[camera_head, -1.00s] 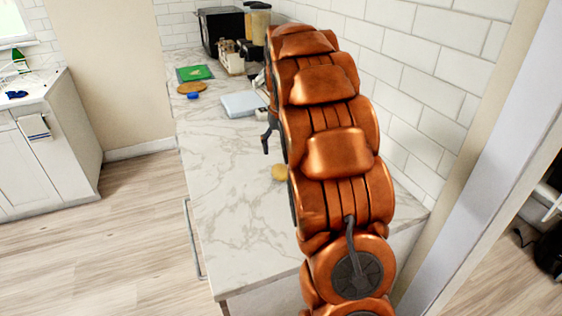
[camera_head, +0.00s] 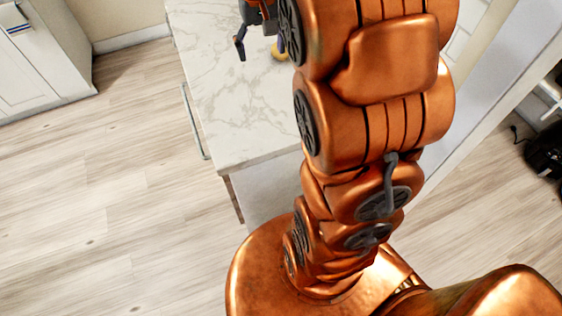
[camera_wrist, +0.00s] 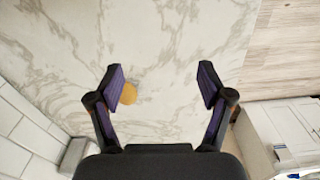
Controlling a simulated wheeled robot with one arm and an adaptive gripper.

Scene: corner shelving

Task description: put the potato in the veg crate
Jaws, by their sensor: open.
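The potato (camera_head: 279,50), a small yellow-tan round thing, lies on the marble counter, partly hidden by my arm in the head view. It also shows in the wrist view (camera_wrist: 129,94), just inside the left finger. My gripper (camera_wrist: 162,80) is open and empty, its two purple-padded fingers spread above the counter. In the head view my gripper (camera_head: 262,45) is at the top, with one finger left of the potato and the rest partly hidden. I see no veg crate in either current view.
The counter (camera_head: 235,110) is clear around the potato. A white tiled wall (camera_wrist: 28,125) runs along one side in the wrist view. Wooden floor (camera_head: 110,190) lies left of the counter, with a white cabinet (camera_head: 45,60) beyond. A black object (camera_head: 546,150) stands at right.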

